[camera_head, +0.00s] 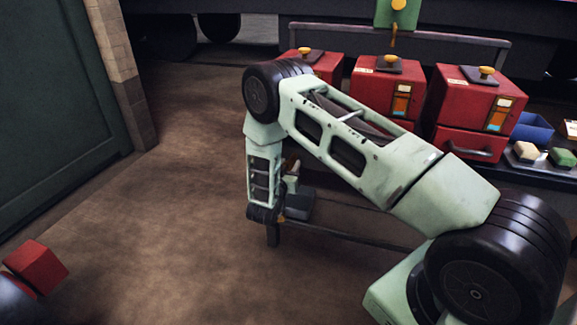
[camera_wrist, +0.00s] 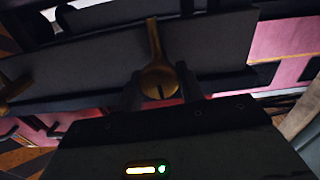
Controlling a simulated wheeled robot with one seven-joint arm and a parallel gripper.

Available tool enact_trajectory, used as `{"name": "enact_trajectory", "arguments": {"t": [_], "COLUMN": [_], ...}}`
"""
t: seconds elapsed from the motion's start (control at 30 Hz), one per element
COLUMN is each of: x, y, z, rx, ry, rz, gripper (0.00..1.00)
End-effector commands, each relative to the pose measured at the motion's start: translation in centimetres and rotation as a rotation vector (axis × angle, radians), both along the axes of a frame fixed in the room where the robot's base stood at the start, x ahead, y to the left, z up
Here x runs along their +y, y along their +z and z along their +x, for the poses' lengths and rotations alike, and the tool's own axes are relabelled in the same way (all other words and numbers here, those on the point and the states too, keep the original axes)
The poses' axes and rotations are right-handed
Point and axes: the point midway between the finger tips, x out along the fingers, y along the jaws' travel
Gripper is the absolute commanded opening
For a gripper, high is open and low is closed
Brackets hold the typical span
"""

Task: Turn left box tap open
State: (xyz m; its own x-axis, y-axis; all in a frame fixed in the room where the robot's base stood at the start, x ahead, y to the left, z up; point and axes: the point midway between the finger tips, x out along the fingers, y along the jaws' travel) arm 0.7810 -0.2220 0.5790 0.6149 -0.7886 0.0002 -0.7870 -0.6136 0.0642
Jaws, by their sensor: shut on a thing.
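A brass tap (camera_wrist: 158,78) with a round slotted hub and a long lever shows in the wrist view. Its lever points up in the picture, across a dark grey panel (camera_wrist: 215,45). My gripper (camera_wrist: 161,90) has one finger on each side of the hub and is shut on the tap. In the head view the left red box (camera_head: 318,66) stands at the back, with a yellow knob on top. Its front is largely hidden by my arm, and I cannot see the tap on it there.
Two more red boxes, the middle one (camera_head: 386,88) and the right one (camera_head: 478,98), stand beside it. A blue bin (camera_head: 533,127) and sponge-like blocks (camera_head: 526,152) lie at the right. Another brass part (camera_wrist: 12,92) is at the wrist view's left edge. Open floor lies at left.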

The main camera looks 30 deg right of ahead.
Motion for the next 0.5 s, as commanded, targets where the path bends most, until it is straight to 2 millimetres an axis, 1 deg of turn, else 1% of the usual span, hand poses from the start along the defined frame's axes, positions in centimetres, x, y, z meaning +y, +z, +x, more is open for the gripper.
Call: {"name": "enact_trajectory", "arguments": {"t": [0.27, 0.5], "x": [0.2, 0.25], "y": [0.1, 0.03], "z": [0.03, 0.11], "rx": [0.157, 0.336], "ry": [0.003, 0.003], "rz": [-0.124, -0.262], "gripper": [0.15, 0.15]}}
